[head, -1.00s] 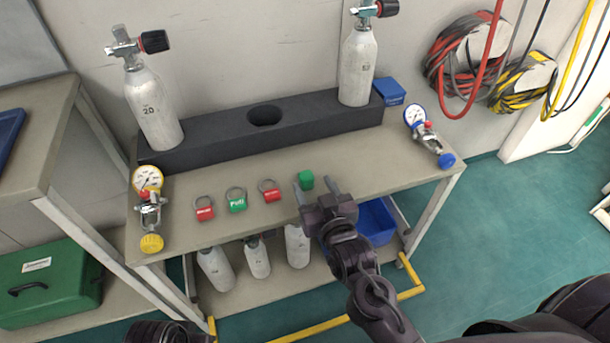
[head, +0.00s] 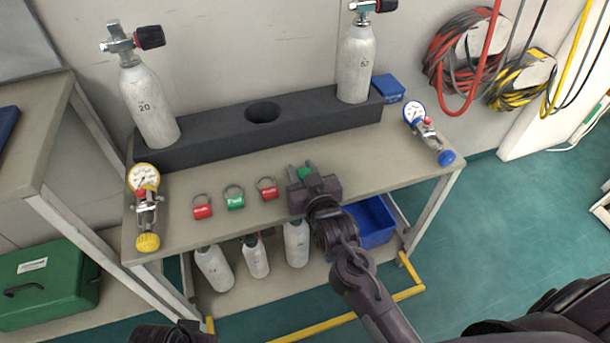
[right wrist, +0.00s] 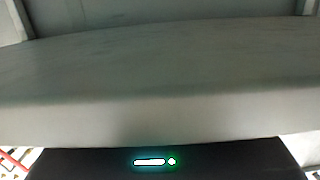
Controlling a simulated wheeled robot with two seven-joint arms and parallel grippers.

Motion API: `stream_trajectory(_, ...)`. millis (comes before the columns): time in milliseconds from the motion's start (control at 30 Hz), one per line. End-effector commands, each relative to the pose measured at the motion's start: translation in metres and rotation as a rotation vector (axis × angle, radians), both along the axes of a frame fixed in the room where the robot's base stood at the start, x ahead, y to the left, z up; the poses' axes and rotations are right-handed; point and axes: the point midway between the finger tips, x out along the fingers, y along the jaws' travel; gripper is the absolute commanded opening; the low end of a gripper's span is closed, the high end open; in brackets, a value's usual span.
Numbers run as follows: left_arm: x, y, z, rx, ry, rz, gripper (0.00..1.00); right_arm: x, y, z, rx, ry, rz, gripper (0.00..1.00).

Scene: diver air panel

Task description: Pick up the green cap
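The green cap (head: 304,173) stands near the front edge of the grey bench top, right of the tagged rings. My right gripper (head: 300,172) is over the bench edge with its fingers about the cap, which is partly hidden. I cannot tell whether the fingers touch the cap or have closed on it. The right wrist view shows neither fingers nor cap, only a grey surface close up and a dark body with a small light. A dark part of my left arm (head: 170,334) shows at the bottom left; its fingers cannot be made out.
Two red-tagged rings (head: 203,212) and a green-tagged ring (head: 235,203) lie left of the cap. Gauges with a yellow knob (head: 148,242) and a blue knob (head: 446,158) lie at either end. A black block (head: 215,135) with two cylinders stands behind.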

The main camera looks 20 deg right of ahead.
Motion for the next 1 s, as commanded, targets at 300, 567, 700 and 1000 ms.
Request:
stream_trajectory(300, 0.000, 0.000, 0.000, 0.000, 0.002, 0.001, 0.36, 0.000, 0.000, 0.000, 0.000, 0.000, 0.000, 0.08)
stream_trajectory(567, -0.004, 0.003, 0.005, 0.009, 0.023, 0.008, 0.36, 0.000, 0.000, 0.020, 0.000, -0.003, 0.000, 0.07)
stream_trajectory(700, -0.006, 0.014, 0.009, 0.036, 0.066, 0.026, 0.36, 0.001, 0.000, 0.049, 0.000, -0.005, -0.001, 0.07)
stream_trajectory(1000, -0.002, 0.023, -0.036, 0.051, 0.099, 0.058, 0.36, 0.001, 0.000, 0.137, 0.002, -0.007, 0.000, 0.07)
